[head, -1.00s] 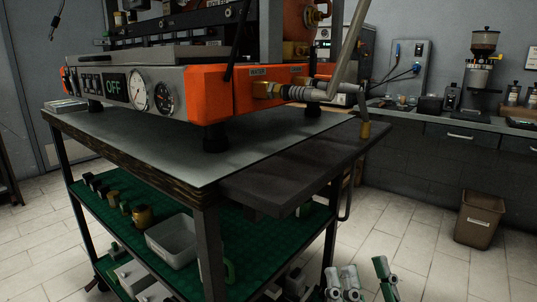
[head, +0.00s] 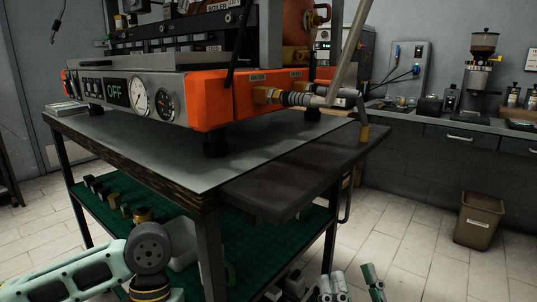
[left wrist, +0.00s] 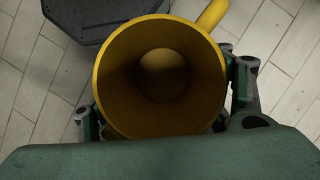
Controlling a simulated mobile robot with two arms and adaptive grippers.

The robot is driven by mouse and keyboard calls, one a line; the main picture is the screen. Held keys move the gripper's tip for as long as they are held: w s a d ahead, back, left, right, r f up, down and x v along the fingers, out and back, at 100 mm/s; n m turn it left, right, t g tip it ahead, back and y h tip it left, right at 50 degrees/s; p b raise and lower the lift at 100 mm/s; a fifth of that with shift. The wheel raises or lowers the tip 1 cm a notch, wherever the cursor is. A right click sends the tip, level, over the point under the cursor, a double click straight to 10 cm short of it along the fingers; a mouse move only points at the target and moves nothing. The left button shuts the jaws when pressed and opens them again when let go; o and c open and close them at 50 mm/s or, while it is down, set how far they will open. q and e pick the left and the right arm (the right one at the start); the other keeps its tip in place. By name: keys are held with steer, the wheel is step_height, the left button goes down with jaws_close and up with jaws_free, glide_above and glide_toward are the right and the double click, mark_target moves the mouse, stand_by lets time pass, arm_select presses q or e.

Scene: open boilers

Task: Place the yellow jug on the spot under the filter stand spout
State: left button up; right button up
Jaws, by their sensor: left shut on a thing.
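The yellow jug (left wrist: 160,75) fills the middle of the left wrist view, seen from above into its open mouth, with its handle at the upper right. My left gripper (left wrist: 162,108) is shut on it, with finger parts showing on both sides; its grip is partly hidden by the jug. In the head view my left arm enters at the lower left, but its gripper and the jug are out of sight. My right gripper (head: 350,284) is at the bottom edge of the head view, its fingers apart and nothing visible between them. I cannot make out the filter stand or its spout.
An orange and steel boiler machine (head: 215,98) stands on a cart with a grey top (head: 170,150) and a dark side shelf (head: 285,180). Green lower shelves hold small items. A brown bin (head: 480,219) stands at the right below a counter (head: 440,122). Floor between is clear.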

steer(key=w+f+g+h+p, duration=0.1)
steer(key=w+f+g+p, duration=0.2)
steer(key=f, duration=0.5)
steer(key=w+f+g+h+p, duration=0.1)
steer(key=f+g+p, duration=0.3)
steer(key=f, duration=0.5)
steer(key=w+f+g+h+p, duration=0.1)
steer(key=w+f+g+p, duration=0.15)
steer(key=f+p, duration=0.4)
steer(key=s+d+f+g+h+p, duration=0.1)
steer(key=s+f+g+p, duration=0.2)
steer(key=s+f, duration=0.35)
steer(key=s+d+f+g+h+p, duration=0.1)
steer(key=s+d+f+g+p, duration=0.15)
steer(key=f, duration=0.65)
steer(key=s+d+f+g+p, duration=0.2)
steer(key=s+f+g+p, duration=0.1)
steer(key=s, duration=0.7)
steer(key=s+d+f+g+h+p, duration=0.1)
steer(key=s+d+f+g+p, duration=0.2)
steer(key=s, duration=0.7)
steer(key=s+d+f+g+h+p, duration=0.1)
steer(key=s+p, duration=0.4)
steer(key=s, duration=0.5)
step_height(320, 180, down, 2)
steer(key=shift+s+d+f+m+g, duration=0.1)
steer(key=shift+s+d+m+g, duration=0.2)
steer(key=shift+d+g, duration=0.6)
steer(key=shift+a, duration=0.15)
